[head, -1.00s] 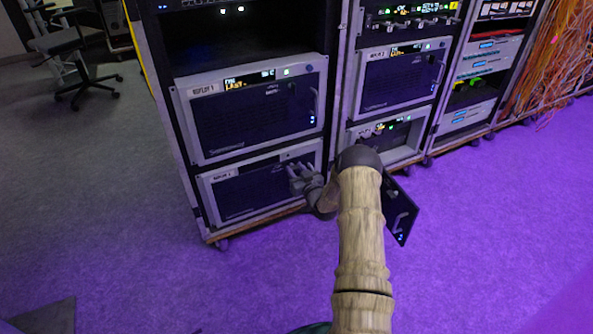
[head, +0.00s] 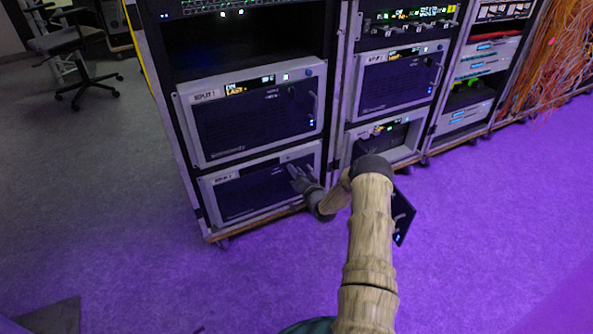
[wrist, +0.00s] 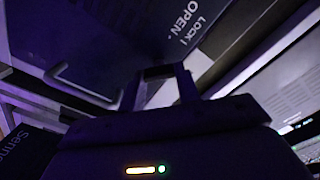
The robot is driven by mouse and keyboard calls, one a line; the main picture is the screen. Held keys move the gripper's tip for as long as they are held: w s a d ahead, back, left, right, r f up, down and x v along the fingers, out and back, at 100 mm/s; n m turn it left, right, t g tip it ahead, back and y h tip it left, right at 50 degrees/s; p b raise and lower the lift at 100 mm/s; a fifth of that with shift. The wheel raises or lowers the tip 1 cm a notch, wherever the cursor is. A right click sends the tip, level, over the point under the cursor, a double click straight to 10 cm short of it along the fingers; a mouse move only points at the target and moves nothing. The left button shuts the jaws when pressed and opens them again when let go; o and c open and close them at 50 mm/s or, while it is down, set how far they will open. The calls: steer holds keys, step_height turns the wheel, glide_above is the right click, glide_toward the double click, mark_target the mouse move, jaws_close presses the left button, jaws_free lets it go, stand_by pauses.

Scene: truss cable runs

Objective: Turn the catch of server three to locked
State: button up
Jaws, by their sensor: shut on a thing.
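My gripper (head: 296,176) is at the right part of the front of the lower left server (head: 245,192), low in the left rack. In the wrist view my gripper (wrist: 160,76) has its fingertips closed on a small dark piece at the panel, which looks like the catch. The fingers hide most of it, so I cannot tell which way it is turned. The white words LOCK and OPEN (wrist: 190,22) are printed on the panel just beyond the fingertips. The lower left server's label is too small to read surely.
A similar server (head: 255,110) sits directly above. In the rack to the right, the bottom unit (head: 392,138) has its front open, with a dark panel (head: 402,218) hanging out beside my arm. Purple-lit floor in front is clear. Orange cables (head: 550,60) hang at the far right.

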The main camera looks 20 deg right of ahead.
steer(key=m, duration=0.9)
steer(key=shift+f, duration=0.2)
steer(key=shift+m, duration=0.3)
steer(key=o, duration=1)
steer(key=s+p, duration=0.2)
steer(key=s, duration=0.3)
steer(key=s+p, duration=0.2)
steer(key=s, duration=0.4)
steer(key=s+p, duration=0.2)
steer(key=s, duration=0.4)
steer(key=shift+s+d, duration=0.2)
steer(key=shift+d, duration=0.15)
